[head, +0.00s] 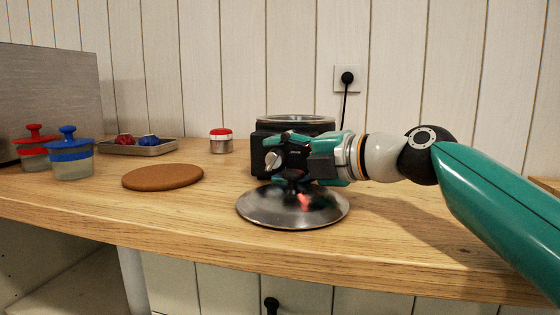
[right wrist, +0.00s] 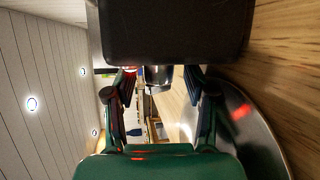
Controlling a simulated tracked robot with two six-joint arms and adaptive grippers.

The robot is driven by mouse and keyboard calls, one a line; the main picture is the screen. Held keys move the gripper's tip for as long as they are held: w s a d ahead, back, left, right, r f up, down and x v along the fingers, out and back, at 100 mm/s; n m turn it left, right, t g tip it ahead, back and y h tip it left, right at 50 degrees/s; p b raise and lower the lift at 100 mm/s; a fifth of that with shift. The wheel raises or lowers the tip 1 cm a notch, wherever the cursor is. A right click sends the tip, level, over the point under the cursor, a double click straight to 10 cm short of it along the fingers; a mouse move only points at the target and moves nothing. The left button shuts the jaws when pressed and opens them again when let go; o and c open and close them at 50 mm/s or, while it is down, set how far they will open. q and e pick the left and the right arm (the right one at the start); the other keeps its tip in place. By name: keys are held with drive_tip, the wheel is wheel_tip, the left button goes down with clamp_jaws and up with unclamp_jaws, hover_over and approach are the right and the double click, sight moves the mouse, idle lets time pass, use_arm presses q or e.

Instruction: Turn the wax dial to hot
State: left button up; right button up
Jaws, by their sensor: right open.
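The black wax pot (head: 259,145) with a metal rim stands on the wooden counter, partly hidden behind my right gripper (head: 284,160). Its dark body (right wrist: 178,32) fills the top of the right wrist view. A silver dial (right wrist: 158,77) sticks out of its front and shows between the fingers; in the head view the dial (head: 272,161) is largely covered. My right gripper (right wrist: 160,88) is open, one finger to either side of the dial in the wrist view. Contact and the dial's setting cannot be made out. My left gripper is not in view.
A shiny metal lid (head: 270,208) lies in front of the pot, just below my right gripper. A brown round mat (head: 163,177), a red-capped jar (head: 221,141), a tray (head: 150,149) and red (head: 33,150) and blue (head: 70,155) lidded jars stand to the left.

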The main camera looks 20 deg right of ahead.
drive_tip(key=shift+v, duration=3.95)
